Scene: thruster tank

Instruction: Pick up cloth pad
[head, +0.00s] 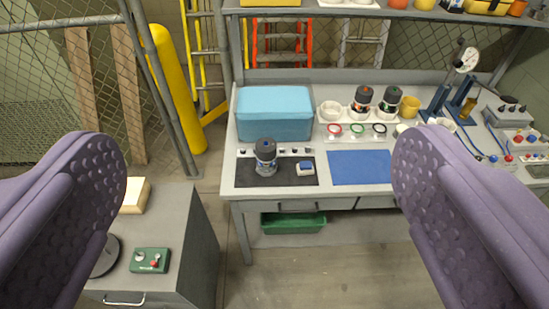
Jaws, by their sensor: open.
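My gripper (262,185) is open and empty, its two purple padded fingers wide apart in the foreground, well short of the workbench (237,188). I cannot tell for sure which item is the cloth pad. A small blue-and-white item (306,168) lies on a black mat (250,177) on the bench, right of a dark-capped jar (265,157). A flat blue mat (360,167) lies to the right of it. A cream block (135,195) sits on the grey cabinet at lower left, partly hidden by the left finger.
A light-blue box (274,115) stands at the bench's back left. Two more jars (361,103) (388,101), white cups and colored rings stand behind the blue mat. A gauge stand (462,80) is at the right. The grey cabinet (185,225) holds a green control box (150,260).

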